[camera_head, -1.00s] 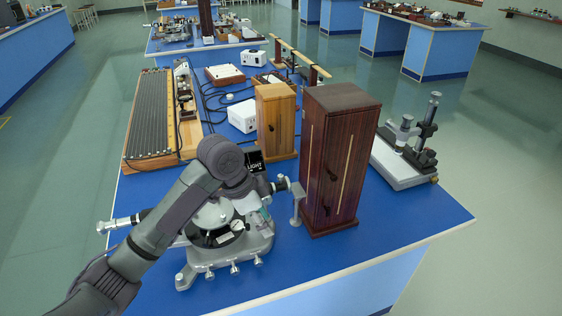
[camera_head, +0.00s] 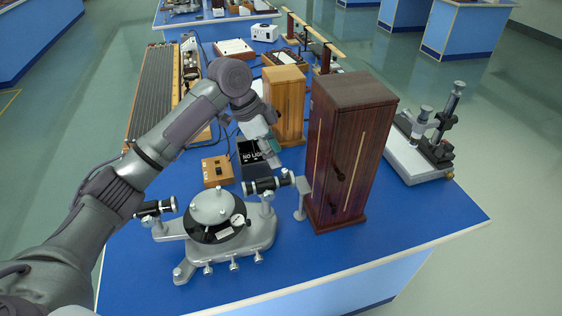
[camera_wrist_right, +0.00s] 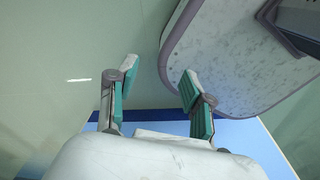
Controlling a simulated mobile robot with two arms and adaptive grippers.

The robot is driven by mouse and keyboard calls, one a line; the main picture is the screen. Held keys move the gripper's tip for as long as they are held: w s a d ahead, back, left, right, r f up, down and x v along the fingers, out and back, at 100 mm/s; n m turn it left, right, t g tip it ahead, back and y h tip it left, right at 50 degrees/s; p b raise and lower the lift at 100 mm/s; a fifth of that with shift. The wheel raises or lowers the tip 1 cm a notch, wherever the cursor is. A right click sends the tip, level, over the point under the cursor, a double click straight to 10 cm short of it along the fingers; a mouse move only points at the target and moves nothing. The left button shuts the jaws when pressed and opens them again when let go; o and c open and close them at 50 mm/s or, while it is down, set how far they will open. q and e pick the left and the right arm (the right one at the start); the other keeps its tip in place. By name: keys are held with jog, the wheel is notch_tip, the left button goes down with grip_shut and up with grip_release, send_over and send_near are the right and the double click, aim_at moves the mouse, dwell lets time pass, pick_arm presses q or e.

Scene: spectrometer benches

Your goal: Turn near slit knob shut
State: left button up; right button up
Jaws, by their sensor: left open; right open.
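A grey spectrometer (camera_head: 255,238) stands at the near end of the blue bench, with a round table on top. A black tube (camera_head: 262,186) points right toward the tall dark wooden cabinet; a small silver fitting (camera_head: 286,176) is at its end. Another black tube (camera_head: 154,208) points left. I cannot make out a slit knob for certain. My right gripper (camera_wrist_right: 158,75) is open and empty in the right wrist view, away from the spectrometer.
The tall dark cabinet (camera_head: 350,150) stands close to the tube's right end. A lighter wooden cabinet (camera_head: 284,105) and a small wooden box (camera_head: 217,171) are behind. A microscope-like instrument (camera_head: 425,140) is at right. The bench's front right is clear.

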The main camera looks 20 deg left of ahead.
aim_at(284, 170)
pick_arm(q)
jog(key=x, duration=0.3)
jog(key=shift+d+f, duration=0.2)
jog(key=shift+f, duration=0.15)
jog(key=shift+w+d+f+p, duration=0.15)
jog(key=shift+f+p, duration=0.15)
jog(key=shift+f, duration=0.2)
pick_arm(e)
jog(key=shift+w+r, duration=0.45)
jog(key=shift+w, duration=0.35)
jog(key=shift+s, duration=0.1)
pick_arm(q)
jog(key=shift+c, duration=1.2)
grip_shut()
pick_arm(e)
jog(key=shift+s, duration=0.2)
